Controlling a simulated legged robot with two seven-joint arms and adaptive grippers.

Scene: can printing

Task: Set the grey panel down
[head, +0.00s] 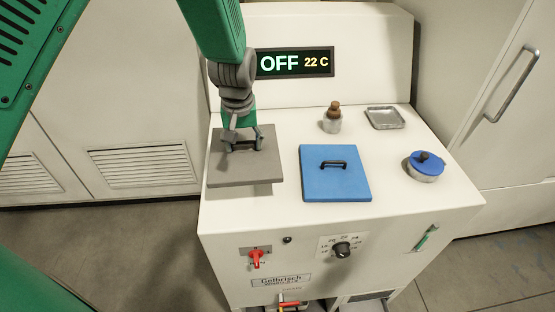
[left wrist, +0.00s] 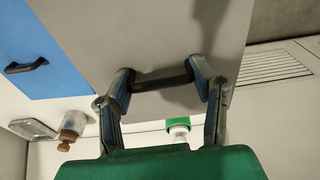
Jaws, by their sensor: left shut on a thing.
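The grey panel (head: 235,172) is a flat square plate with a dark bar handle. It is over the left part of the white machine top, with its left edge near the machine's left edge. A shadow shows past its front right edge, so it seems slightly raised, but contact is unclear. My left gripper (head: 243,143) comes from above and is shut on the handle. In the left wrist view the two fingers hold the handle (left wrist: 160,80) against the panel (left wrist: 150,35). What lies under the panel is hidden. My right gripper is not in view.
A blue panel (head: 320,185) with a black handle lies to the right. Behind it are a corked metal jar (head: 332,123) and a small metal tray (head: 385,117); a blue-lidded pot (head: 425,168) stands far right. The OFF display (head: 294,63) rises at the back.

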